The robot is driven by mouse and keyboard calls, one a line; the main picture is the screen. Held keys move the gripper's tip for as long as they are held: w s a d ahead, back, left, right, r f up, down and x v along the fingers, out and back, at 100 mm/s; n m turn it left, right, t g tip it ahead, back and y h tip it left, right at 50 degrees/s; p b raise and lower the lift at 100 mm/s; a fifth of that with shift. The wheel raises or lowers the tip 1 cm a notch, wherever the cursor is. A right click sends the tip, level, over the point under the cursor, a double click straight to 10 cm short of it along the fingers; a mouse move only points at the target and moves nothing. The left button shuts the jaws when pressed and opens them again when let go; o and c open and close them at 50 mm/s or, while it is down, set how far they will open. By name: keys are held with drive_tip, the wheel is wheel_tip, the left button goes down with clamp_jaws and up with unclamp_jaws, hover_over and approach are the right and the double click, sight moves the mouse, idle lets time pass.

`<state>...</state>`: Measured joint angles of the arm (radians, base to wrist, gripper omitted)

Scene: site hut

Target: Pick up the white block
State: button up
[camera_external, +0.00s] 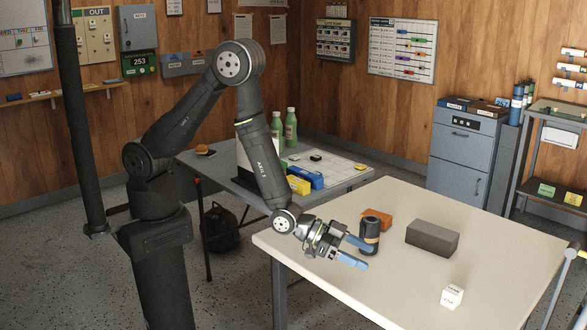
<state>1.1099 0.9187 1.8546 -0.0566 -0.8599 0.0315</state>
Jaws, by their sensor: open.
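My gripper (358,254) is open, with two blue fingers pointing right, above the left part of the table. It is to the left of the white block and well apart from it. A dark cylinder with an orange band (370,234) stands by the upper finger; I cannot tell whether they touch.
An orange block (377,217) lies behind the cylinder. A long dark grey block (432,238) lies right of centre, behind the white block. The tabletop between my gripper and the white block is clear. A grey table (230,174) with bottles and boxes stands behind.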

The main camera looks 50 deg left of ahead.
drive_tip(key=w+d+y, duration=0.1)
drive_tip(key=w, duration=0.1)
drive_tip(key=w+d+y, duration=0.1)
drive_tip(key=w+d, duration=0.1)
drive_tip(key=w+d+y, duration=0.1)
drive_tip(key=w+d, duration=0.1)
drive_tip(key=shift+w+d+f+m+g, duration=0.1)
drive_tip(key=shift+w+f+m+g, duration=0.2)
drive_tip(key=shift+w+f+m, duration=0.1)
drive_tip(key=w+d+r+g+y, duration=0.1)
drive_tip(key=w+d, duration=0.2)
drive_tip(key=m+g+y, duration=0.2)
drive_tip(key=m+g, duration=0.3)
approach(452, 289)
drive_tip(key=x, duration=0.5)
drive_tip(key=shift+s+d+f, duration=0.1)
drive_tip(key=shift+s+d, duration=0.05)
drive_tip(key=shift+s, duration=0.05)
drive_tip(key=shift+x, duration=2.7)
drive_tip(key=shift+w, duration=0.15)
drive_tip(key=shift+c, duration=0.2)
drive_tip(key=c, duration=1.1)
